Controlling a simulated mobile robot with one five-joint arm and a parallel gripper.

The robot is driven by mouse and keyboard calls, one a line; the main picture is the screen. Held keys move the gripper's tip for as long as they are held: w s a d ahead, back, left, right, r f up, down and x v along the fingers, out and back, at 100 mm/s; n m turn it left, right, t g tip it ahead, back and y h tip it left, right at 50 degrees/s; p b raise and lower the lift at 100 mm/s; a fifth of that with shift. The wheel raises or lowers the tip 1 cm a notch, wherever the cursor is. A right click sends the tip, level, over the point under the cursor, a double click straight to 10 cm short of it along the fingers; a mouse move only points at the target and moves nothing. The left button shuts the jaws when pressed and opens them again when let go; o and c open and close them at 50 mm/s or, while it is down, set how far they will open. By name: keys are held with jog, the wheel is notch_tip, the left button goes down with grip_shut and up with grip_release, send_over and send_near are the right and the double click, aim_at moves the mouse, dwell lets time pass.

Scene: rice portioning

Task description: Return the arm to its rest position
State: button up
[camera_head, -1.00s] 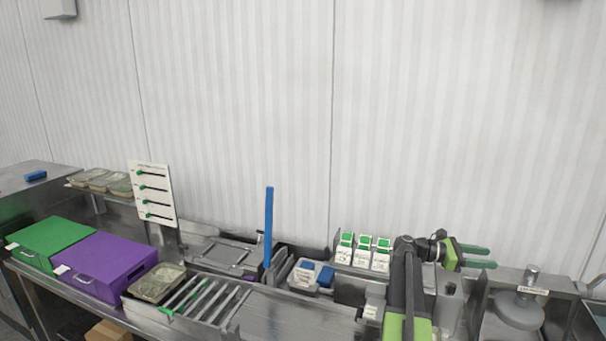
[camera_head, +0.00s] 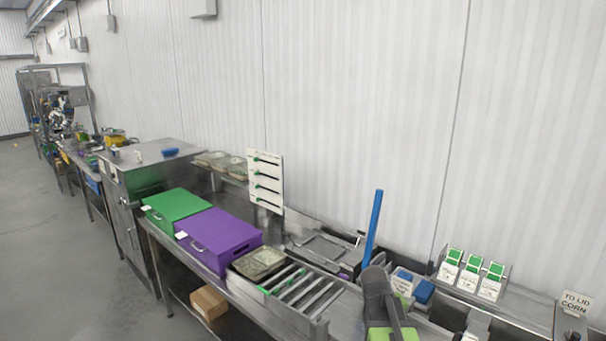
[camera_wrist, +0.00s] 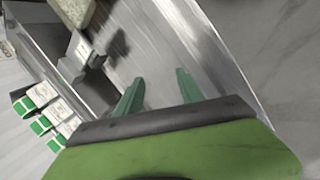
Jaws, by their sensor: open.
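My gripper (camera_wrist: 158,92) shows in the wrist view with its two green fingers spread apart and nothing between them. Beyond the fingers is a bare steel surface (camera_wrist: 150,45), blurred. In the head view my dark and green arm stands at the bottom, right of centre, in front of the steel bench. The gripper's fingers are not visible in the head view.
White cartons with green tops (camera_head: 472,273) stand in a rack at the right. A blue post (camera_head: 373,225) rises behind my arm. A purple box (camera_head: 218,240), a green box (camera_head: 177,212) and a filled tray (camera_head: 258,262) sit left. Floor (camera_head: 60,250) is clear at far left.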

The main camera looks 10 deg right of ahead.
jog(key=s+a+f+m+y, duration=0.2)
jog(key=a+y, duration=0.3)
jog(key=a, duration=1.8)
notch_tip(320, 180, down, 22)
jog(key=s+b, duration=0.2)
jog(key=b, duration=2)
jog(key=shift+d, duration=0.3)
